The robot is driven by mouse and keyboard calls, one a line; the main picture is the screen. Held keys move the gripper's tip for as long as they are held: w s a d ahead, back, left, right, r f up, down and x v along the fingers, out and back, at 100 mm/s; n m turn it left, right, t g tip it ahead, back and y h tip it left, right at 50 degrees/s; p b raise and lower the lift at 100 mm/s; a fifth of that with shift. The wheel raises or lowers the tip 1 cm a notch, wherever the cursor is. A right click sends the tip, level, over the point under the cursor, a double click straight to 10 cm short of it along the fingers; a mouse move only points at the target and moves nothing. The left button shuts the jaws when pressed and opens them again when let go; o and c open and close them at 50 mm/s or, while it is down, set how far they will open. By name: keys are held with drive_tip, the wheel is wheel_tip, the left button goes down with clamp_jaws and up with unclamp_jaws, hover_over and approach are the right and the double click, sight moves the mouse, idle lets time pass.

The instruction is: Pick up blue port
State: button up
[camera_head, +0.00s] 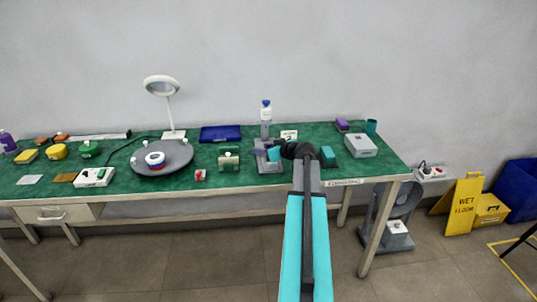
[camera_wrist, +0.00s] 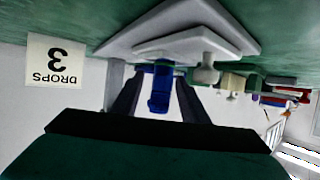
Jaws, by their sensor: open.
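The blue port (camera_wrist: 160,95) shows in the wrist view, between the two dark fingers of my gripper (camera_wrist: 158,80). The fingers are open, one on each side of it; I cannot tell whether either touches it. The port is at a grey pump stand (camera_wrist: 185,38), which appears upside down in this view. In the head view my gripper (camera_head: 274,154) is at the grey pump stand (camera_head: 261,158) on the green bench, and the blue port cannot be made out there. A bottle with a blue cap (camera_head: 266,112) is upright at the back of the stand.
A card reading "DROPS 3" (camera_wrist: 54,62) is beside the stand. A cream pump (camera_head: 228,160) is left of it, and a teal pump (camera_head: 327,156) and grey box (camera_head: 361,146) are right. A round grey turntable (camera_head: 178,166) is farther left.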

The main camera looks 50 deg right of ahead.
idle(0.4)
clamp_jaws()
drive_tip(key=shift+r, duration=0.15)
drive_tip(key=shift+r, duration=1.4)
drive_tip(key=shift+s+r+b, duration=0.1)
drive_tip(key=shift+r+b, duration=0.2)
drive_tip(key=shift+b, duration=0.05)
drive_tip(key=s+r+b, duration=0.1)
drive_tip(key=s+b, duration=0.1)
drive_tip(key=s, duration=1.3)
drive_tip(key=shift+s+a+r, duration=0.2)
drive_tip(key=shift+s+a, duration=0.15)
drive_tip(key=shift+s, duration=0.05)
